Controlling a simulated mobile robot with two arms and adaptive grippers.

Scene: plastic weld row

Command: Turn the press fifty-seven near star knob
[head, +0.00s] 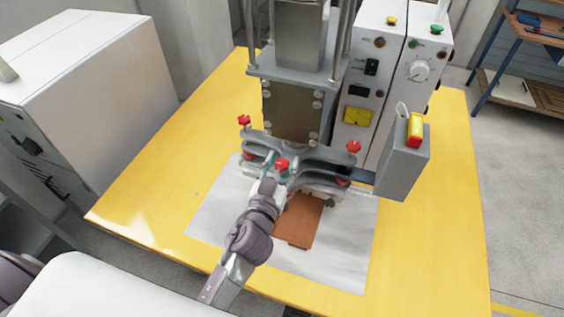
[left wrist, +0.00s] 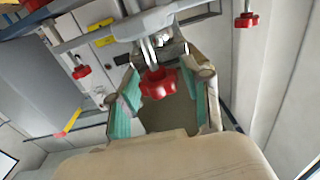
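The press (head: 292,112) stands on a yellow table and carries several red star knobs. The near star knob (head: 282,164) is at the front middle of its clamp plates. My left gripper (head: 280,167) reaches it from the front, with a green-padded finger on each side. In the left wrist view, the red knob (left wrist: 158,82) shows between the parted fingers of the left gripper (left wrist: 163,100), with gaps visible on both sides. The left gripper is open; I cannot tell how deep the knob sits between the pads. My right gripper is not in view.
Other red knobs sit at the left (head: 244,120) and right (head: 354,147) of the clamp. A grey box with a yellow-red switch (head: 402,160) hangs at the right. A brown plate (head: 300,222) lies below on a pale sheet (head: 345,262). A white cabinet (head: 95,90) stands left.

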